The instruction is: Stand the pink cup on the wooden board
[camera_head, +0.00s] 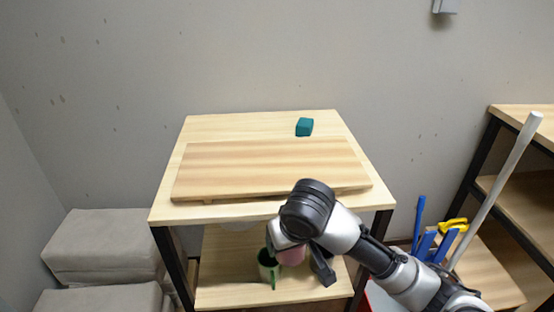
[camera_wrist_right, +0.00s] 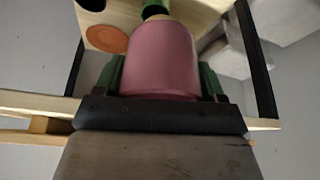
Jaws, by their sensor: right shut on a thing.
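The pink cup (camera_wrist_right: 160,62) is held between the green-padded fingers of my right gripper (camera_wrist_right: 163,80) in the right wrist view. In the head view only part of the pink cup (camera_head: 292,256) shows below my right gripper (camera_head: 298,262), which is in front of the table and below its top. The wooden board (camera_head: 270,168) lies on the table top, and its upper face is bare. My left gripper is not in view.
A teal block (camera_head: 304,126) sits behind the board. A green cup (camera_head: 268,266) stands on the lower shelf (camera_head: 225,290); an orange disc (camera_wrist_right: 107,39) shows in the wrist view. Grey cushioned blocks (camera_head: 105,245) are at left, and a shelf unit (camera_head: 525,200) at right.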

